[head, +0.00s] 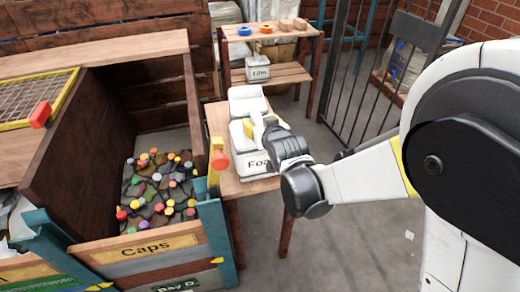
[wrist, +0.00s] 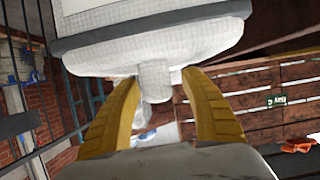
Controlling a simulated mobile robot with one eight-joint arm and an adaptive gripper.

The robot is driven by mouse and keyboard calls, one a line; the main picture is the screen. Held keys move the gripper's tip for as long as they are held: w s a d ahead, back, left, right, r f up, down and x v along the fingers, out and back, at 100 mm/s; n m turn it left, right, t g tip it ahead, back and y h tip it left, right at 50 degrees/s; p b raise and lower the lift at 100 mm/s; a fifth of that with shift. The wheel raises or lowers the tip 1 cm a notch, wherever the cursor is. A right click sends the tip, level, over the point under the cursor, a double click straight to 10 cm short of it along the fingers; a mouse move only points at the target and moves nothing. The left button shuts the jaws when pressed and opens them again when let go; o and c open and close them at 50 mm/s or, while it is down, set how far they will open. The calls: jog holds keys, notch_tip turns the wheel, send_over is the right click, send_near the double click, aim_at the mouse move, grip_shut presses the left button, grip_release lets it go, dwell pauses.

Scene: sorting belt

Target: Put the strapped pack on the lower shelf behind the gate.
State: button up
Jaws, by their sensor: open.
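My gripper (head: 257,122) is at the small wooden table in the head view, its yellow fingers over a white box (head: 256,165) with a partly covered label. In the wrist view the fingers (wrist: 160,78) are open, with a white knob-like part between them, below a large white textured thing with a grey band (wrist: 150,40). I cannot tell whether the fingers touch it. I see no clear strap, so I cannot tell which item is the strapped pack. A wooden rack at the back has a lower shelf (head: 289,73). The barred gate (head: 372,75) stands to its right.
Another white bin (head: 246,100) stands on the table (head: 218,125). A labelled white box (head: 257,70) sits on the rack's lower shelf. A bin of coloured caps (head: 150,250) stands left of the table. Bare floor (head: 350,225) lies to the table's right.

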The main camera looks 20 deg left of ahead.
jog(key=shift+w, duration=0.1)
grip_shut()
jog(key=shift+a+r, duration=0.1)
jog(key=shift+r, duration=0.1)
dwell(0.3)
